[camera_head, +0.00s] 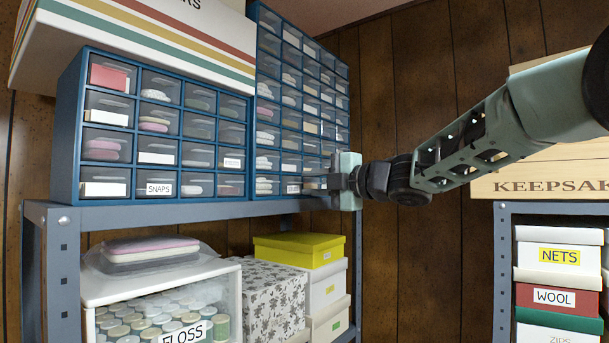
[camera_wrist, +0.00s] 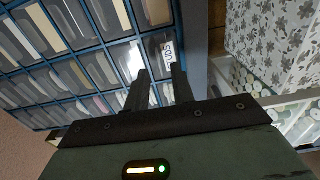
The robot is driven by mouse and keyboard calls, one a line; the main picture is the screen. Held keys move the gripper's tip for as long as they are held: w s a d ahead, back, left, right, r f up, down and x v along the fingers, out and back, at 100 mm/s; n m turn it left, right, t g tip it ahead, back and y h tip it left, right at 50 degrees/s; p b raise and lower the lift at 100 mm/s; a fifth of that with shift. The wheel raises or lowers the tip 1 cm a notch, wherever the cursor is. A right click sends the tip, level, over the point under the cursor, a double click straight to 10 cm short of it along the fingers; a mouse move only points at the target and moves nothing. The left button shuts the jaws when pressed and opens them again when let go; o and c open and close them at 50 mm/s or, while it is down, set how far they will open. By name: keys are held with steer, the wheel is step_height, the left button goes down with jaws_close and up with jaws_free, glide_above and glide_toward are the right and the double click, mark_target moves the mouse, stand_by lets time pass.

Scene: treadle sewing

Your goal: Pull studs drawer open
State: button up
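The taller blue drawer cabinet (camera_head: 255,104) holds rows of small clear-fronted drawers. My gripper (camera_head: 314,187) is at its bottom row, near the right end. In the wrist view, my gripper (camera_wrist: 162,76) has its two dark fingers apart, pointing at the drawer fronts. A drawer with a white label (camera_wrist: 167,50) lies just beyond the fingertips. Its lettering is turned and partly hidden, so I cannot read it for certain as studs. No drawer is clearly pulled out. I cannot tell whether the fingertips touch a drawer.
A shorter cabinet with a SNAPS label (camera_head: 160,189) stands to the left. Both cabinets rest on a grey metal shelf (camera_head: 130,214). Below are a FLOSS bin (camera_head: 232,300), a floral box (camera_head: 272,295) and a yellow-lidded box (camera_head: 300,250). A keepsake box (camera_head: 545,165) stands right.

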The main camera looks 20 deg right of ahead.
steer(key=shift+x, duration=1.3)
jaws_close()
stand_by(0.5)
